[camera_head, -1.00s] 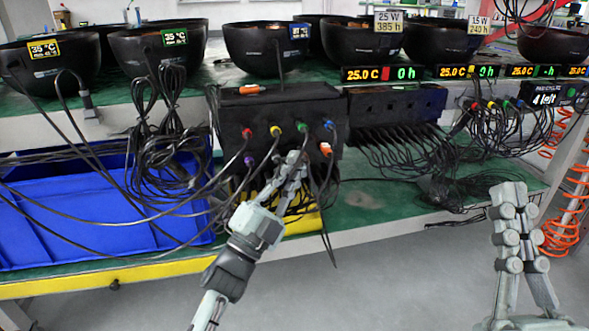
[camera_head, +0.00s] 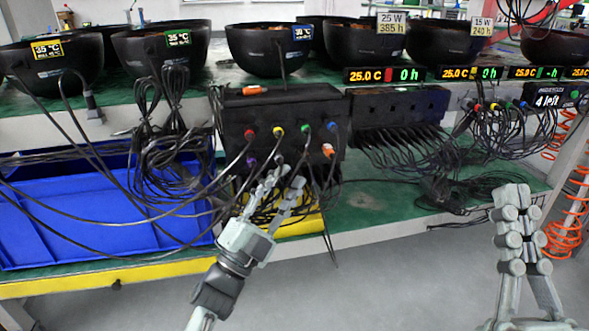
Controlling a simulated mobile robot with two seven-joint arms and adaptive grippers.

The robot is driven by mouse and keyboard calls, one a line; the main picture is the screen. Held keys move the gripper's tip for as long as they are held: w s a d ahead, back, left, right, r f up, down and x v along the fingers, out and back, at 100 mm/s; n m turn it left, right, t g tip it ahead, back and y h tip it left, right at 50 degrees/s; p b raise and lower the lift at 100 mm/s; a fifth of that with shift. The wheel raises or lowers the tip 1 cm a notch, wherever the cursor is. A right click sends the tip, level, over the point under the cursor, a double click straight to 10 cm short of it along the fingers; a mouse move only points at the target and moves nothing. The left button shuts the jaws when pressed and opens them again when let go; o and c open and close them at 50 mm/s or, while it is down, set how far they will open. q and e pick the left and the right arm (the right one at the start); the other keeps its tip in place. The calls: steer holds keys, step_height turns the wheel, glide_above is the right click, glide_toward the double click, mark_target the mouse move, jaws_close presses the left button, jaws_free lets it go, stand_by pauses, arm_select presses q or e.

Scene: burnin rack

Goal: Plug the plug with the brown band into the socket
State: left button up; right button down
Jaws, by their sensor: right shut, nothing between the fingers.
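A black box (camera_head: 285,105) on the bench has plugs with red (camera_head: 249,133), yellow (camera_head: 278,131), green (camera_head: 305,127) and blue (camera_head: 331,126) bands along its upper row. Below are a purple-banded plug (camera_head: 251,160) and an orange plug (camera_head: 328,150). My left gripper (camera_head: 284,176) is just in front of the lower row, fingers apart, with no plug clearly between them. It hides part of the lower row and cables. I cannot make out a brown band or an empty socket. My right gripper (camera_head: 510,191) is shut and empty at the right, away from the box.
A blue bin (camera_head: 75,225) with cables across it lies left. Black bowls (camera_head: 265,50) stand on the shelf above. A second black box (camera_head: 400,108) with many cables stands right of the first. Loose cables hang around my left gripper. The floor in front is clear.

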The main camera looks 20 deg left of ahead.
arm_select(q)
steer(key=v, duration=0.8)
steer(key=shift+f, duration=0.3)
steer(key=shift+d, duration=0.15)
